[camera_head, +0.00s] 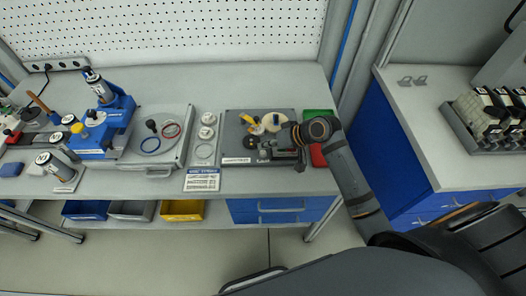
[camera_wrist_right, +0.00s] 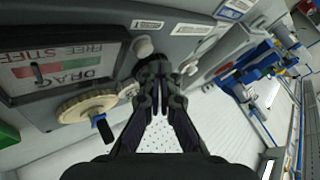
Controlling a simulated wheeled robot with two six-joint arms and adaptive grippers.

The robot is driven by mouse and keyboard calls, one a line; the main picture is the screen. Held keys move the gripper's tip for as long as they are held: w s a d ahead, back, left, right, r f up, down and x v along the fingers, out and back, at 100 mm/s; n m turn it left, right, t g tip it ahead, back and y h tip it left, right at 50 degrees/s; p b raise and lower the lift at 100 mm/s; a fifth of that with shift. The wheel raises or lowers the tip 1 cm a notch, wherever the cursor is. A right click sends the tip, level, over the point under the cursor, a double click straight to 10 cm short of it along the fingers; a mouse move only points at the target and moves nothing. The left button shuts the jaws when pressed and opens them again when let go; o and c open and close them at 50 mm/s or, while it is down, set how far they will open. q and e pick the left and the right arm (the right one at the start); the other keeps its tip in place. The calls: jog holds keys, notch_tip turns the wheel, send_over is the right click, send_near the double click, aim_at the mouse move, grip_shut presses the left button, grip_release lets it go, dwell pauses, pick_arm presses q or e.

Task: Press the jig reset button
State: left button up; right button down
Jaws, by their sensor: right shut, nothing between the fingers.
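My right gripper (camera_head: 268,155) is shut and empty, low over the dark jig plate (camera_head: 232,128) in the head view. In the right wrist view its closed fingertips (camera_wrist_right: 160,64) are close to a grey panel. A small white round knob or button (camera_wrist_right: 143,46) sits just beside the fingertips; whether they touch it is unclear. A cream toothed dial (camera_wrist_right: 88,106) and a framed gauge marked DRAG, FREE and STIFF (camera_wrist_right: 65,70) lie to the left. I cannot tell which part is the jig reset button; the fingers hide part of the panel. My left gripper is not in view.
A green tray (camera_head: 318,114) and a red tray (camera_head: 317,156) lie right of the jig plate. A grey tray with rings (camera_head: 137,158) and a blue fixture (camera_head: 112,122) stand to the left. A printed card (camera_head: 202,180) lies near the bench's front edge.

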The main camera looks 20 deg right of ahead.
aim_at(266, 153)
jog(key=shift+f, duration=0.15)
jog(key=shift+f, duration=0.25)
jog(key=shift+f, duration=0.55)
dwell(0.8)
jog(key=shift+r, duration=0.1)
jog(key=shift+r+p, duration=0.85)
jog(key=shift+p, duration=0.15)
jog(key=shift+r, duration=0.1)
notch_tip(266, 153, up, 5)
jog(key=p, duration=0.5)
